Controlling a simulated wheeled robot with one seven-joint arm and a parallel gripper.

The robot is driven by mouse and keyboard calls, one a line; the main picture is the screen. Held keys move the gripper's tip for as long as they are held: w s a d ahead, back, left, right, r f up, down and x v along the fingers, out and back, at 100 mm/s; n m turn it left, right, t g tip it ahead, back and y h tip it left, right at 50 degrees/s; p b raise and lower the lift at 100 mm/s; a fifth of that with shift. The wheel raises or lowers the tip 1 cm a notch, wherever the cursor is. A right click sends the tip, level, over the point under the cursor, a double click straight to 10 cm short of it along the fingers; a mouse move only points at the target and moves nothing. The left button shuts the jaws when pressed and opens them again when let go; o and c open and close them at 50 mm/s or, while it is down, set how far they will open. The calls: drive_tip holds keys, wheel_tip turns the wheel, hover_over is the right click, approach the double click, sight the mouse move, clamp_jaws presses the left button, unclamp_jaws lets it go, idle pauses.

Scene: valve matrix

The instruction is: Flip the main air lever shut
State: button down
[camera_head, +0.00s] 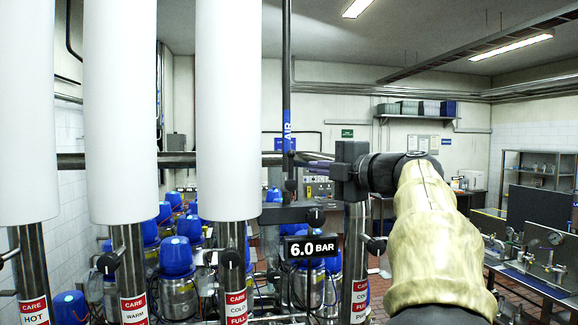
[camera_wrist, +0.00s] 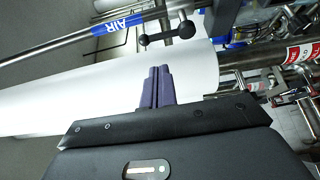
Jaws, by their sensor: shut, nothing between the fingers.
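The air line is a thin vertical pipe with a blue AIR label (camera_head: 287,137) in the head view. The label also shows in the wrist view (camera_wrist: 118,23). In the wrist view a dark lever (camera_wrist: 165,36) with a round knob at each end lies along this pipe, right of the label. My gripper (camera_head: 312,164) points left toward the pipe, just below the label in the head view. In the wrist view my gripper's purple fingers (camera_wrist: 158,68) are together and empty. Their tips point at the lever with a visible gap in the picture; contact cannot be told.
A black 6.0 BAR display (camera_head: 311,249) hangs below the air line. A dark horizontal bar (camera_head: 285,214) sits above it. Large white cylinders (camera_head: 228,110) stand to the left on steel pipes with red labels. Blue-topped vessels (camera_head: 176,255) stand behind.

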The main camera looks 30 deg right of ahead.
sight(291, 165)
drive_tip(key=shift+w+a+r, duration=0.1)
drive_tip(key=p+x, duration=0.4)
drive_tip(key=x, duration=0.5)
drive_tip(key=shift+w+p, duration=0.3)
drive_tip(key=shift+p, duration=0.05)
drive_tip(key=shift+m, duration=0.3)
